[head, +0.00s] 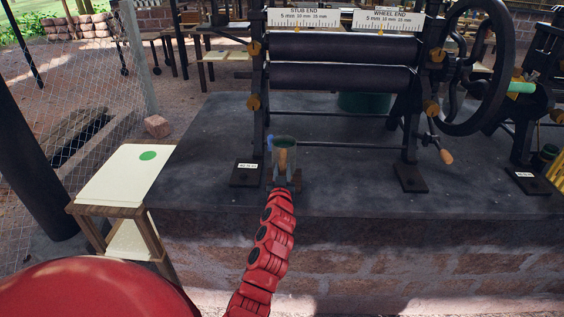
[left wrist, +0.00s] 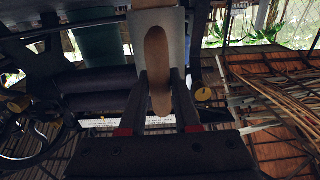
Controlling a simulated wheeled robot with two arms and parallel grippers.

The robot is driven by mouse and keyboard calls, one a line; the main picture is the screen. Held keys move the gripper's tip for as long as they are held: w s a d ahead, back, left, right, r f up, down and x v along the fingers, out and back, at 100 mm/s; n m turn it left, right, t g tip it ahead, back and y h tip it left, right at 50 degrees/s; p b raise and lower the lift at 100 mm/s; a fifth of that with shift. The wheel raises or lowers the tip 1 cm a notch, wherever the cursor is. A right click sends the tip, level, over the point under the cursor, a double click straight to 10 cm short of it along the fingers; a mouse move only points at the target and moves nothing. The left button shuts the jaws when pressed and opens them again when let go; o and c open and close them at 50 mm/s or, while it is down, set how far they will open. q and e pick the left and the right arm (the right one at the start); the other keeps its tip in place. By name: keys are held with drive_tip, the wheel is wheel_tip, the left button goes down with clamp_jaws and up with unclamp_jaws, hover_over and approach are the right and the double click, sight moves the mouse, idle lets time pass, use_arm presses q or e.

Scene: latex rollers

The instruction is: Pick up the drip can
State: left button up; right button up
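The drip can (head: 291,146) is a small grey-green cylinder with a brown handle on its near side. It shows on the dark stone slab in front of the rollers, near the left foot of the frame; I cannot tell whether it touches the slab. My left gripper (head: 284,178) is right at its near side. In the left wrist view the can (left wrist: 174,32) is at the top middle, with its handle (left wrist: 157,60) reaching down between the fingers of the left gripper (left wrist: 160,76). The fingers flank the handle closely; whether they press on it is unclear. My right gripper is not visible.
The roller machine (head: 340,78) stands just behind the can, with a flywheel (head: 477,65) at right. A small cream-topped table (head: 125,178) with a green disc (head: 147,156) stands left of the slab. A dark green bucket (head: 362,103) is behind the frame.

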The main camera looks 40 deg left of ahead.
sight(283, 157)
use_arm(q)
clamp_jaws()
drive_tip(key=shift+r+p, duration=2.3)
drive_tip(key=shift+r, duration=1.35)
